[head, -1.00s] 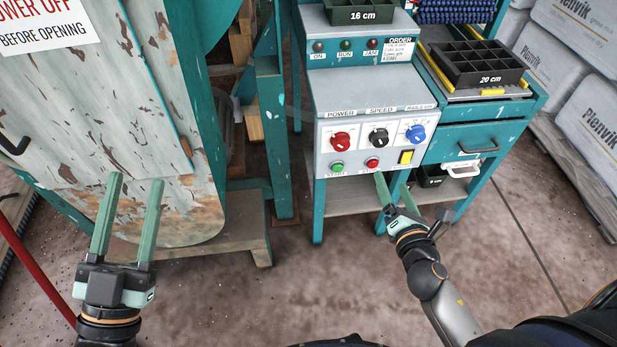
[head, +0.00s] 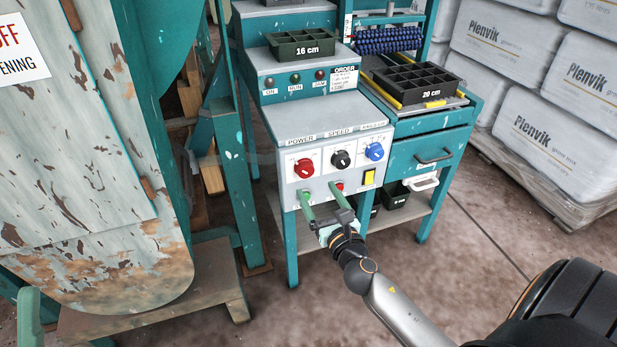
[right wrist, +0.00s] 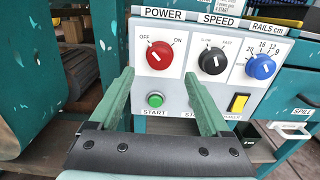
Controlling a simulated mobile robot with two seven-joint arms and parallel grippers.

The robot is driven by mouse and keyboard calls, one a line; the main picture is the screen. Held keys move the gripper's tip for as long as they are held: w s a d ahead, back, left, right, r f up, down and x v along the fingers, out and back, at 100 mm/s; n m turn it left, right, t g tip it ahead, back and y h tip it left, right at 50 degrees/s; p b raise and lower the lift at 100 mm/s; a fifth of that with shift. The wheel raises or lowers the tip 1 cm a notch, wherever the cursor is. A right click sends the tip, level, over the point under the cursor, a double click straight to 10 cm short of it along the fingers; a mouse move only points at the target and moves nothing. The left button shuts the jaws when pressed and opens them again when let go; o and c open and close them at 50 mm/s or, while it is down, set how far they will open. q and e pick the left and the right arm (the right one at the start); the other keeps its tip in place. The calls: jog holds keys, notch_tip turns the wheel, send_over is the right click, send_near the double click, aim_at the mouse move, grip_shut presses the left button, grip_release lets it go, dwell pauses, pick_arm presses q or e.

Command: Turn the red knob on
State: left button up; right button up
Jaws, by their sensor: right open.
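The red knob (head: 303,168) is under the POWER label on the grey control panel. In the right wrist view the red knob (right wrist: 160,56) has its white pointer turned up-left toward OFF; ON is at upper right. My right gripper (head: 320,195) is open and empty, its green fingers pointing at the panel just below the knob. In the right wrist view the fingertips (right wrist: 159,78) straddle the knob's column, apart from the knob as far as I can see. Of my left gripper, one green finger (head: 29,315) shows at the lower left edge.
Beside the red knob are a black SPEED knob (head: 341,159) and a blue RAILS knob (head: 374,151). A green START button (right wrist: 155,99), a red button (head: 338,186) and a yellow switch (head: 369,177) sit below. The worn mixer drum (head: 100,190) stands left.

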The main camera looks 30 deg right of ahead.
aim_at(307, 174)
jog(key=shift+b+x, duration=0.35)
jog(key=shift+x, duration=2.8)
jog(key=shift+c, duration=0.4)
grip_shut()
